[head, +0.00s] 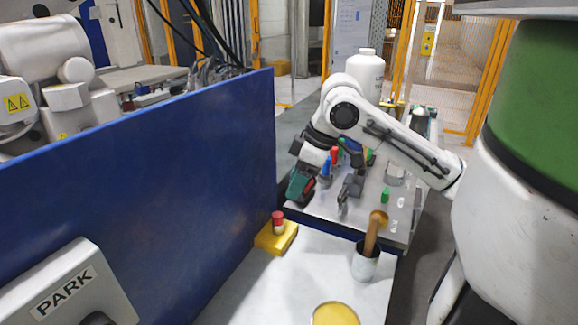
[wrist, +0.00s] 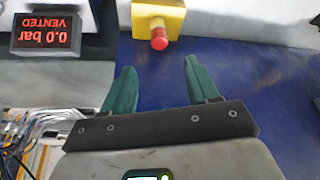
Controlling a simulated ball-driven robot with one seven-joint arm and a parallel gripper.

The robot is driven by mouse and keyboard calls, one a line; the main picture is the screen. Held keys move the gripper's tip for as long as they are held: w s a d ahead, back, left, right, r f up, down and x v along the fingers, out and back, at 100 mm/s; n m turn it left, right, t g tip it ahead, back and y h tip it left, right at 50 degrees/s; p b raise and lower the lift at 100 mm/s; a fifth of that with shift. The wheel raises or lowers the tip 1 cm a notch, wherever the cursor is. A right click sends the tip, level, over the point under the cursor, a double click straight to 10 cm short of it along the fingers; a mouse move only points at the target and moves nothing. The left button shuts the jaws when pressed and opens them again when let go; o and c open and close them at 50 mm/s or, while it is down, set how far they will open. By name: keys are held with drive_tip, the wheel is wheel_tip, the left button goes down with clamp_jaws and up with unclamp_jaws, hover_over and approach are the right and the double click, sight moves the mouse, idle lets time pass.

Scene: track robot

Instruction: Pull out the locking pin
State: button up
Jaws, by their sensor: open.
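The locking pin appears to be the red-headed pin (head: 278,218) with a pale lower part, standing in a yellow block (head: 270,240) by the blue panel. In the wrist view the red pin head (wrist: 159,42) projects from the yellow block (wrist: 174,18) at the top middle. My gripper (head: 297,190) has green fingers and is above and behind the pin in the head view. In the wrist view its fingers (wrist: 154,76) are spread apart with nothing between them. The pin head lies beyond the fingertips, roughly in line with the gap, and does not touch them.
A blue panel (head: 160,180) rises left of the block. A grey cup (head: 366,264) with a wooden handle and a yellow disc (head: 335,314) stand to the right. A display (wrist: 46,33) reads 0.0 bar, VENTED, upside down. A box (head: 72,285) is marked PARK.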

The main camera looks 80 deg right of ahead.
sight(279, 214)
drive_tip(key=x, duration=1)
drive_tip(key=shift+w+d+f, duration=0.1)
drive_tip(key=shift+w+f, duration=0.05)
drive_tip(key=shift+f, duration=0.15)
clamp_jaws()
drive_tip(key=shift+r, duration=0.5)
idle(0.5)
drive_tip(key=shift+r+p, duration=2.2)
drive_tip(key=shift+r, duration=0.2)
